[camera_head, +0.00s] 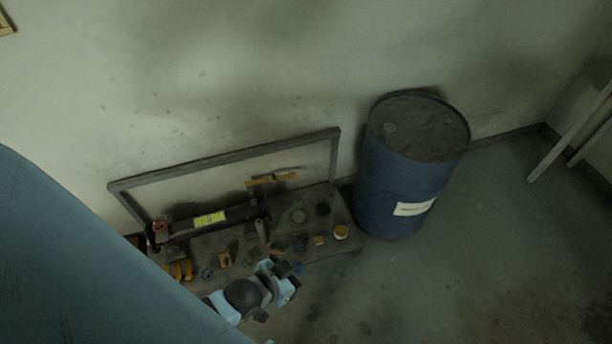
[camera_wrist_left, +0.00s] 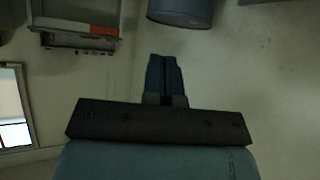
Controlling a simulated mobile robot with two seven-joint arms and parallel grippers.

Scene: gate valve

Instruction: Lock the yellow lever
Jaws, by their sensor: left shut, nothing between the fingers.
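A slim yellow-orange bar (camera_head: 271,180) shows behind the cluttered bench, below the top rail of its frame. It is small and dim, and I cannot tell for sure that it is the yellow lever. My left gripper (camera_head: 290,268) is at the front edge of the bench, in front of and below the bar and apart from it. In the left wrist view its two dark blue fingers (camera_wrist_left: 165,72) are together with nothing between them. No yellow lever shows in the left wrist view. My right gripper is in neither view.
A workbench (camera_head: 340,215) with a raised grey frame (camera_head: 225,160) holds tools and small parts. A blue drum (camera_head: 400,195) with a white label stands right of it. The floor (camera_head: 470,265) to the right is clear. A large teal surface hides the lower left.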

